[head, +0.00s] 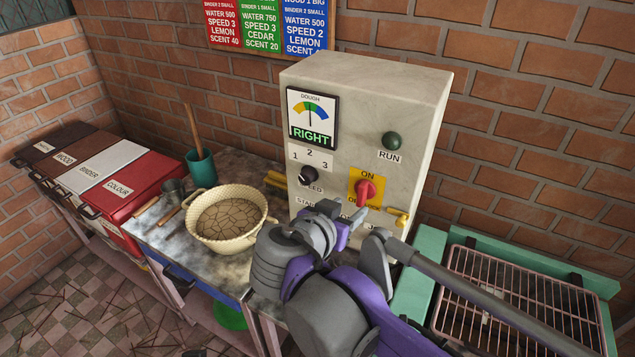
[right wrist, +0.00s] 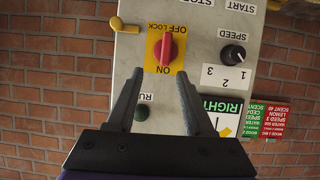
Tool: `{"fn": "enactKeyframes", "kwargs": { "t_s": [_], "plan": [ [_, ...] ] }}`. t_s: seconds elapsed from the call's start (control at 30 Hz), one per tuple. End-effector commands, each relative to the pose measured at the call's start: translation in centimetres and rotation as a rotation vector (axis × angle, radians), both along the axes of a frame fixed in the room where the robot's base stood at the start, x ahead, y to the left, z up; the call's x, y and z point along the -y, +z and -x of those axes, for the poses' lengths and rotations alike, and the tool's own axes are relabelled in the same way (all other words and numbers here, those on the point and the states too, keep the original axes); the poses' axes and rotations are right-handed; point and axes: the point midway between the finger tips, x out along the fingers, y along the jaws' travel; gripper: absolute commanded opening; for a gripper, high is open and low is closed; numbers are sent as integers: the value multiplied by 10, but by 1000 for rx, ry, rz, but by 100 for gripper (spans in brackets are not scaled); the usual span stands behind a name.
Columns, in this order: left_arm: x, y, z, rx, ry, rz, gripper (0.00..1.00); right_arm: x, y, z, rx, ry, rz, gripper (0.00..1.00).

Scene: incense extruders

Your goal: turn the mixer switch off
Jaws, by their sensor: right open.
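The mixer switch (head: 366,190) is a red rotary knob on a yellow plate, with ON above and OFF below, on the front of a pale mixer control box (head: 420,110). In the right wrist view the switch (right wrist: 166,48) appears upside down, its grip lying along the ON–OFF LOCK line; I cannot tell which end is the pointer. My right gripper (right wrist: 159,76) is open and empty, its fingers pointing at the panel, with the knob between and beyond the tips. No contact is visible. In the head view my right arm hides the lower panel. My left gripper is not in view.
A dough gauge (head: 313,118) reads RIGHT. A dark green RUN lamp (head: 392,140) and a black speed knob (head: 308,176) share the panel. A yellow lever (head: 400,216) sits beside the switch. A dough bowl (head: 228,218) stands left, a wire rack (head: 520,295) right.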

Motion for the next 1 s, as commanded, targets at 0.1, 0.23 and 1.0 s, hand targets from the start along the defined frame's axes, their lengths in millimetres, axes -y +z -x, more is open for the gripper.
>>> {"fn": "enactKeyframes", "kwargs": {
  "t_s": [0.1, 0.23, 1.0],
  "plan": [
    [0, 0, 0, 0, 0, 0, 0, -5, 7, -6, 39, -5, -4, 52],
    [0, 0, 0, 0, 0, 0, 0, 3, 2, -17, 41, -9, -4, 52],
    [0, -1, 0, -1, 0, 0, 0, 50, -33, -87, 40, -4, -5, 52]
  ]
}}
